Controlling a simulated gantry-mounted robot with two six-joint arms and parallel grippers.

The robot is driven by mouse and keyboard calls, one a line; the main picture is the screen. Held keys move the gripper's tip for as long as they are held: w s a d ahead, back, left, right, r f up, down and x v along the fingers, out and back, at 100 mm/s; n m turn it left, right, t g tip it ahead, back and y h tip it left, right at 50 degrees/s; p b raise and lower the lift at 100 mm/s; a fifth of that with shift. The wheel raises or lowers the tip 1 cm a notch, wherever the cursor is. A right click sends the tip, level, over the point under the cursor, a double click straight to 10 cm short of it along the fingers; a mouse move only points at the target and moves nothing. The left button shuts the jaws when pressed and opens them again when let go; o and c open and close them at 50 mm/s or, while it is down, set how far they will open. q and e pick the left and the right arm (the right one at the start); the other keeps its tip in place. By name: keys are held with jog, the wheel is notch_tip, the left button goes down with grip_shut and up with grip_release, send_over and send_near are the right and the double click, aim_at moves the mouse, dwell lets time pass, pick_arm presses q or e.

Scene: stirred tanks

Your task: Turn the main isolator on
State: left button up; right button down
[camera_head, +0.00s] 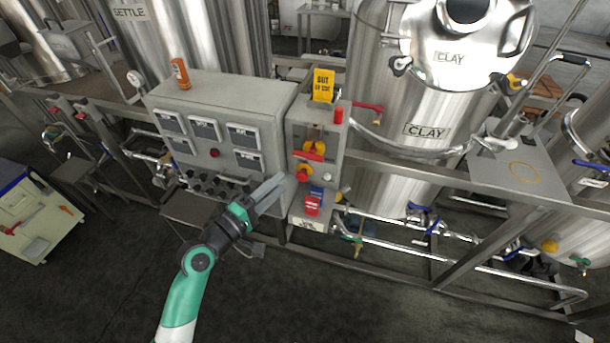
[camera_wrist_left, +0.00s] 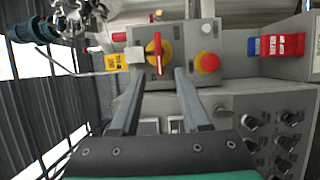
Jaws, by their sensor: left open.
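The main isolator is a red handle on a round yellow plate (camera_head: 313,156), on the upper face of the narrow grey box. In the head view the handle lies roughly crosswise. In the left wrist view the isolator (camera_wrist_left: 158,52) is just beyond the fingertips, its handle running along the picture's height. My left gripper (camera_head: 280,184) is in front of the box, left of and below the isolator. It also shows in the left wrist view (camera_wrist_left: 160,76), open and empty, with the handle lined up between the two fingers. My right gripper is out of view.
A red emergency stop button (camera_wrist_left: 207,62) on a yellow base sits beside the isolator. Blue and red labelled parts (camera_head: 313,203) are lower on the box. A larger grey control cabinet (camera_head: 222,115) with knobs stands left. A yellow sign (camera_head: 323,85) is on top.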

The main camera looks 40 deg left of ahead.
aim_at(308, 159)
pick_arm(q)
jog(key=w, duration=0.3)
jog(key=w+b, duration=0.1)
jog(key=w, duration=0.7)
jog(key=shift+w+a+r, duration=0.15)
jog(key=shift+w+a, duration=0.1)
jog(key=shift+a, duration=0.15)
grip_shut()
